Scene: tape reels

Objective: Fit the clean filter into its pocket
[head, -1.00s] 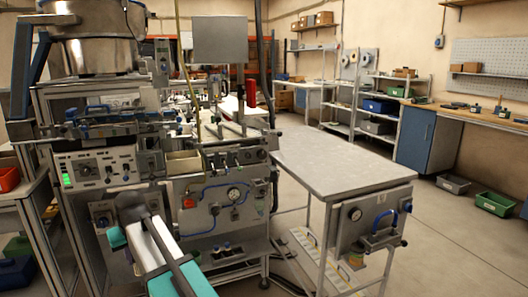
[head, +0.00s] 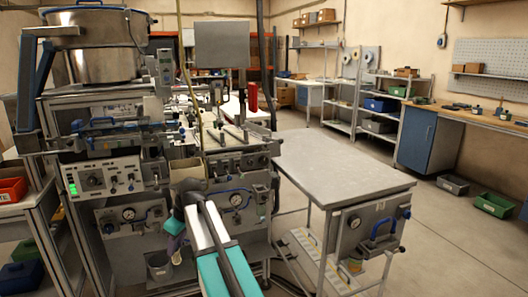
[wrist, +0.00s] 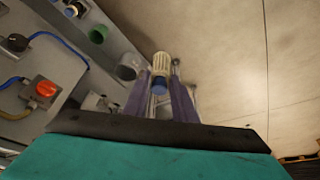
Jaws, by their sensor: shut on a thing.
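My gripper (wrist: 161,88) is shut on a ribbed cream filter with a blue end (wrist: 162,66). The filter sits between the two purple-grey fingers in the wrist view, its cream end pointing away from me. In the head view my gripper (head: 174,240) hangs in front of the machine's lower front, and the pale end of the filter (head: 176,258) shows below it. A grey cup-like holder (head: 159,266) is just left of the filter. It shows in the wrist view (wrist: 129,68) beside the left finger. I cannot tell whether this is the pocket; its inside is hardly visible.
In the wrist view a green cylinder (wrist: 98,34), a red knob (wrist: 45,88) and blue hoses are on the machine panel at left. Open floor (wrist: 225,75) lies at right. A grey-topped table (head: 340,165) stands right of the machine in the head view.

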